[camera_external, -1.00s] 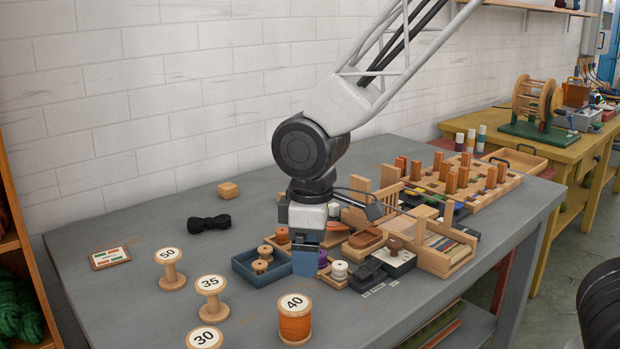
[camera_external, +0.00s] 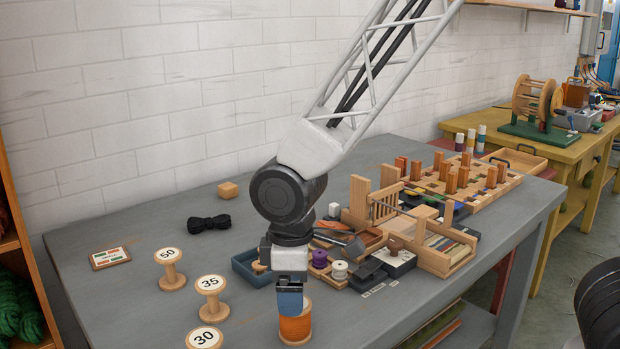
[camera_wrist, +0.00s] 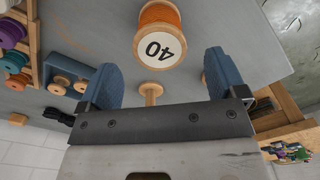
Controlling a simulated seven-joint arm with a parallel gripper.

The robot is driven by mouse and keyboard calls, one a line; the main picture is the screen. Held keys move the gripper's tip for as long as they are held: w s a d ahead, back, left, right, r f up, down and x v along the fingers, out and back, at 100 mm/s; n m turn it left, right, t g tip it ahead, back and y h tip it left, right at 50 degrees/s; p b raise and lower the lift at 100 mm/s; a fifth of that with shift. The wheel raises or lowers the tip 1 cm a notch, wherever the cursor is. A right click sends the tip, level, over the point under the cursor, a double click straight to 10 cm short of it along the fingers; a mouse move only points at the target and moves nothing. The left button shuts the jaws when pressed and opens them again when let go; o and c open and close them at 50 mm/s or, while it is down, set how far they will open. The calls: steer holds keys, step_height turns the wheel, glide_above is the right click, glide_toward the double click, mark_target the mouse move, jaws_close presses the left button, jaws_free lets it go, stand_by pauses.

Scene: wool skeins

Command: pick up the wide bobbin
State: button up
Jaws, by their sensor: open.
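The wide bobbin, apparently the one wound with orange thread (camera_external: 296,330), stands upright near the table's front. Its top is partly hidden behind my gripper (camera_external: 289,300) in the external view. In the wrist view its round white label marked 40 (camera_wrist: 160,50) faces the camera, beyond and between the fingertips. My gripper (camera_wrist: 161,60) is open, with its two blue fingers apart and nothing between them. It hangs over the bobbin; contact cannot be made out.
Bare bobbins marked 50 (camera_external: 171,270), 35 (camera_external: 211,297) and 30 (camera_external: 205,338) stand to the left. A blue tray (camera_external: 243,271) with small spools, a purple spool (camera_external: 319,258) and a white spool (camera_external: 339,270) are behind. Wooden racks crowd the right; the left front is clearer.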

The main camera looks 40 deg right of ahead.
mark_target(295, 319)
steer(key=shift+f, duration=0.3)
steer(key=shift+f, duration=0.1)
steer(key=shift+a+f, duration=0.1)
steer(key=shift+f, duration=2.4)
steer(key=c, duration=1)
steer(key=shift+r, duration=0.15)
